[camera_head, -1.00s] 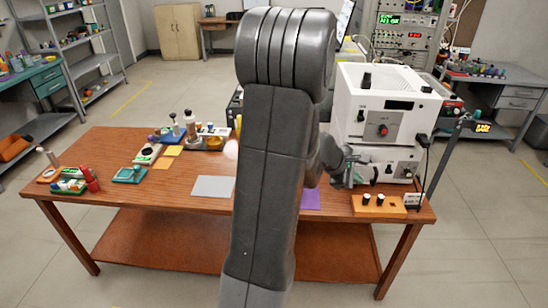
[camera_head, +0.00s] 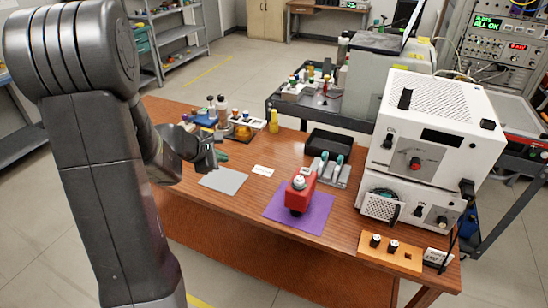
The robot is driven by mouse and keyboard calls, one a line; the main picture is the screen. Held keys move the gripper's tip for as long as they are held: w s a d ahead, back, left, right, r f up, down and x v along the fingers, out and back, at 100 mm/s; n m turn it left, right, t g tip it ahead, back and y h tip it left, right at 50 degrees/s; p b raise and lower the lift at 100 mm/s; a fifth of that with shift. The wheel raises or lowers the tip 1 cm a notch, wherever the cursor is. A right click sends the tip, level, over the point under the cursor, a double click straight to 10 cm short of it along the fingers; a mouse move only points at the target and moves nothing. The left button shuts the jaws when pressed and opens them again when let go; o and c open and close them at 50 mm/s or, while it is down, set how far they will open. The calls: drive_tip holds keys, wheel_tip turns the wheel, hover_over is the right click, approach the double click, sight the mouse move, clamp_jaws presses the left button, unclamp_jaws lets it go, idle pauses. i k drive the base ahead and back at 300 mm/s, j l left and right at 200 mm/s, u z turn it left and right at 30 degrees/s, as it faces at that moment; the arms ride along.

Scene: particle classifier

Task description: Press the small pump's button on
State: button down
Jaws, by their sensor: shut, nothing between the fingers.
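A white instrument stack stands at the right of the table. Its upper box (camera_head: 400,165) has a dark window, a red knob and a switch. Its lower box (camera_head: 420,204) has a round grille, a small black knob and a switch at its front. A red device (camera_head: 299,194) with a pale top stands on a purple mat (camera_head: 281,207). No label reads clearly enough to tell which of these is the small pump. My gripper (camera_head: 213,156) is shut and empty above the table near a grey mat (camera_head: 223,180), left of and apart from the red device and the stack.
An orange board with black knobs (camera_head: 385,253) lies at the table's front right. A black tray (camera_head: 328,144) and grey holder (camera_head: 329,171) stand behind the red device. A yellow bottle (camera_head: 274,121) and several small bottles stand at the back left.

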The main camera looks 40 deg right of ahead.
sight(305, 172)
drive_tip(key=k+l+u, duration=0.15)
drive_tip(key=l, duration=0.3)
drive_tip(key=k+l+u, duration=0.15)
drive_tip(key=l, duration=0.3)
drive_tip(key=k+l+u, duration=0.15)
drive_tip(key=k+l, duration=0.2)
drive_tip(key=k+l+u, duration=0.15)
drive_tip(key=k+l, duration=0.15)
drive_tip(key=l, duration=0.15)
